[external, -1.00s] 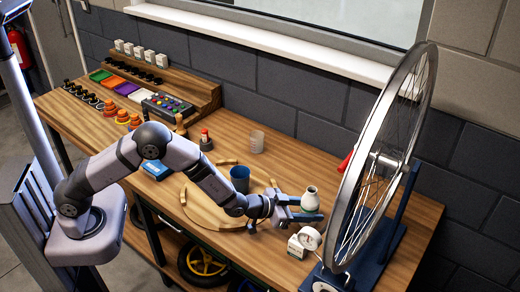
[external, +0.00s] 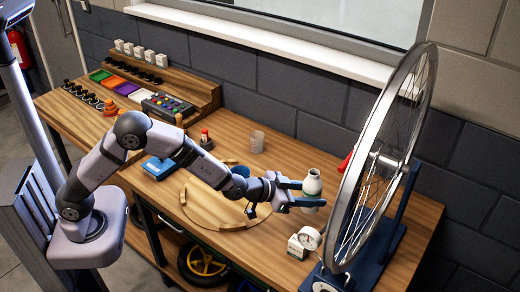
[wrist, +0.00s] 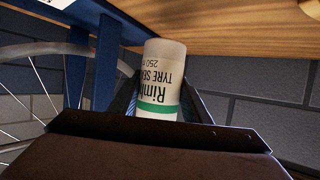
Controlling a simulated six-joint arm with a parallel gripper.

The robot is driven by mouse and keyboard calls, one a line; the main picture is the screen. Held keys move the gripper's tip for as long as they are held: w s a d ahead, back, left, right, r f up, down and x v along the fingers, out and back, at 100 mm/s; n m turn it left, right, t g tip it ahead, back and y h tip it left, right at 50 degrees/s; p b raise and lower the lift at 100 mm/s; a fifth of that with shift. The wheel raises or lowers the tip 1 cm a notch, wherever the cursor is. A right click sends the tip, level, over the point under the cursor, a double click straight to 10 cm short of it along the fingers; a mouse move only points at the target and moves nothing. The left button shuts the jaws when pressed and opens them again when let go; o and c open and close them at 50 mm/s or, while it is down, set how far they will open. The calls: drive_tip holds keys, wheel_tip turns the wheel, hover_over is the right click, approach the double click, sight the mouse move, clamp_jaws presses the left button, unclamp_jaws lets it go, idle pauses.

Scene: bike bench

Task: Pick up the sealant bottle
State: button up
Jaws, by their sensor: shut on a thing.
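The sealant bottle (external: 312,186) is white with a green band, and its label reads "TYRE SE..." in the wrist view (wrist: 160,82). My gripper (external: 301,193) is shut on the bottle, with one blue finger on each side of its body. The bottle stands about upright in the external view and is held above the bench. In the wrist view it appears upside down between the fingers, and its lower part in that picture is hidden by the gripper body.
A bicycle wheel (external: 345,213) on a blue stand (external: 389,226) is close on the right. A blue cup (external: 240,171) and a clear beaker (external: 257,141) stand further left on the wooden bench (external: 420,213).

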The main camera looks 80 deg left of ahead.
sight(312, 191)
drive_tip(key=shift+r, duration=1.5)
